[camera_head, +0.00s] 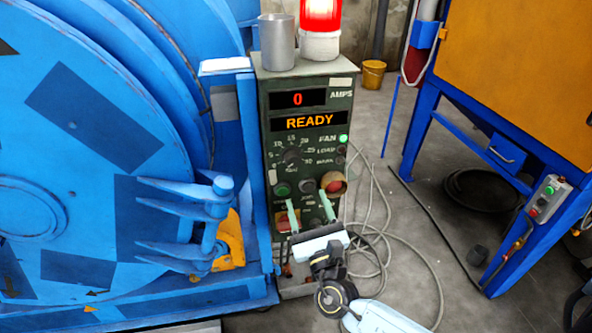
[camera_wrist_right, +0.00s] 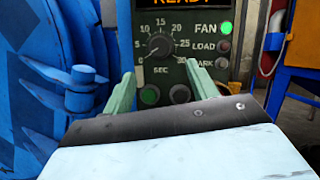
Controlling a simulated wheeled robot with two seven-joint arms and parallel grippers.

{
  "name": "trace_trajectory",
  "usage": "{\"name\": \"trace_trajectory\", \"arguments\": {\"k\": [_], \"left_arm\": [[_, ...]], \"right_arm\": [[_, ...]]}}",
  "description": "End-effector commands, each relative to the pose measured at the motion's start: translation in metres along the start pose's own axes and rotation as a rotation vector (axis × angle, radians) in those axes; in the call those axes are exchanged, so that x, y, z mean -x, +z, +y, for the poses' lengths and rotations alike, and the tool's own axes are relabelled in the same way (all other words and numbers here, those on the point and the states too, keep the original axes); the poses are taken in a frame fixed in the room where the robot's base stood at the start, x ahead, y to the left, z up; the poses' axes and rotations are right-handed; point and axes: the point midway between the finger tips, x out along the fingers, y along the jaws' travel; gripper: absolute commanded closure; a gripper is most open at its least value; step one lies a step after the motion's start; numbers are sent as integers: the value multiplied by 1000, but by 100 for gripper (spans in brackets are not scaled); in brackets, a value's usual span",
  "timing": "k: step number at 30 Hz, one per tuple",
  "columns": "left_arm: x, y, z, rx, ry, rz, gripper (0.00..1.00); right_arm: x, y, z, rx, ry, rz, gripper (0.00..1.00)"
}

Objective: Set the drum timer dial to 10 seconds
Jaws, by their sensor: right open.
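My right gripper (camera_head: 308,203) is open and empty, in front of the box's lower part and below the dial. In the right wrist view its two pale green fingers (camera_wrist_right: 160,72) stand apart, with the dial between and beyond their tips. My left gripper is not in view.
The display (camera_head: 309,122) reads READY, and a green lamp (camera_head: 343,139) is lit beside FAN. Green and red buttons (camera_head: 334,187) sit below the dial. The big blue drum (camera_head: 60,130) stands close at left. Cables (camera_head: 410,260) lie on the floor at right.

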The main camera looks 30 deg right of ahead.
Motion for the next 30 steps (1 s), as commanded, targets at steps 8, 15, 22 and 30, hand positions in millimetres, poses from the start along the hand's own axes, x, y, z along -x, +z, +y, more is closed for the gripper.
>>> {"name": "trace_trajectory", "arguments": {"k": [8,15,22,30], "left_arm": [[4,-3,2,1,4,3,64],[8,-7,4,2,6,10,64],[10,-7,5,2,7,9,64],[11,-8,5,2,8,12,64]], "right_arm": [[-61,-1,0,-1,-2,1,42],[-92,-2,0,-2,0,3,42],[-99,-2,0,-2,0,4,42],[-98,-2,0,-2,0,4,55]]}}
